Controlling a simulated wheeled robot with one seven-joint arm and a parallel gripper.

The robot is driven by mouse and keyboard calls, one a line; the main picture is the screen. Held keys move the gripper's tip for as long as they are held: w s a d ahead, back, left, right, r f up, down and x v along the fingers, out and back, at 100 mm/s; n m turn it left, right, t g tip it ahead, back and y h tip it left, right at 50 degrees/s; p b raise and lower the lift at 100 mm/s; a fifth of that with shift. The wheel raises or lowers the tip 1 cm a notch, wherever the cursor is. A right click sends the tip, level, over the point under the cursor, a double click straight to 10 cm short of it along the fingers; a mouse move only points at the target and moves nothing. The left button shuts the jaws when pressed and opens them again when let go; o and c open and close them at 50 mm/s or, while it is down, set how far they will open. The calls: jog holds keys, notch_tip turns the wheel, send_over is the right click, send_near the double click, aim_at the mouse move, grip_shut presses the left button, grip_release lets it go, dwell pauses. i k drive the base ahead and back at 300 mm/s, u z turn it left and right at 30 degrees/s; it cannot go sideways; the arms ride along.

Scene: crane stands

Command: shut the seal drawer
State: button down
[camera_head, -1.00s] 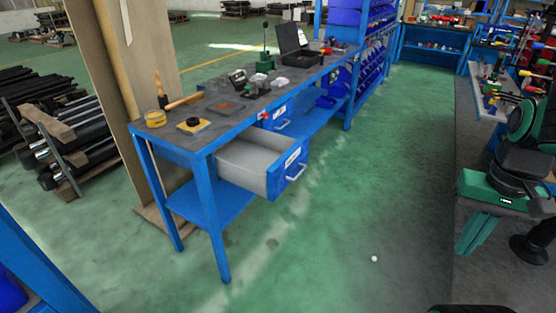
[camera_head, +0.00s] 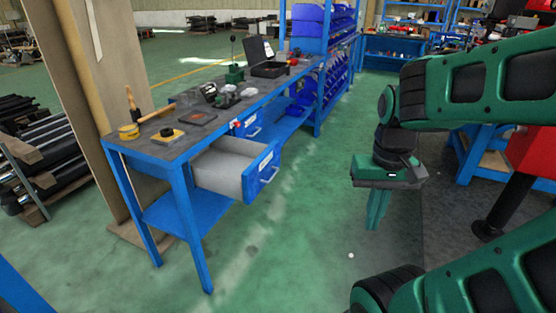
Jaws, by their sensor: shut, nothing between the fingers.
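A drawer (camera_head: 262,174) with a blue front, white label and pale handle hangs pulled out under the near end of the blue workbench (camera_head: 150,150). Its grey inside (camera_head: 222,170) looks empty. The label is too small to read, but this is the only drawer clearly open. A second blue drawer front (camera_head: 248,123) with a label sits farther along the bench and looks shut. My gripper (camera_head: 374,226), green with fingers pointing down, is right of the open drawer, apart from it and over the floor. The fingers are together and hold nothing.
The bench top holds a yellow tape roll (camera_head: 129,132), a hammer (camera_head: 135,105), a yellow block (camera_head: 168,136) and an open black case (camera_head: 266,62). Green floor (camera_head: 290,240) is clear between the bench and my gripper.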

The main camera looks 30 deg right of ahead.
aim_at(239, 169)
jog(key=u, duration=0.05)
jog(key=i, duration=1)
jog(key=z, duration=0.05)
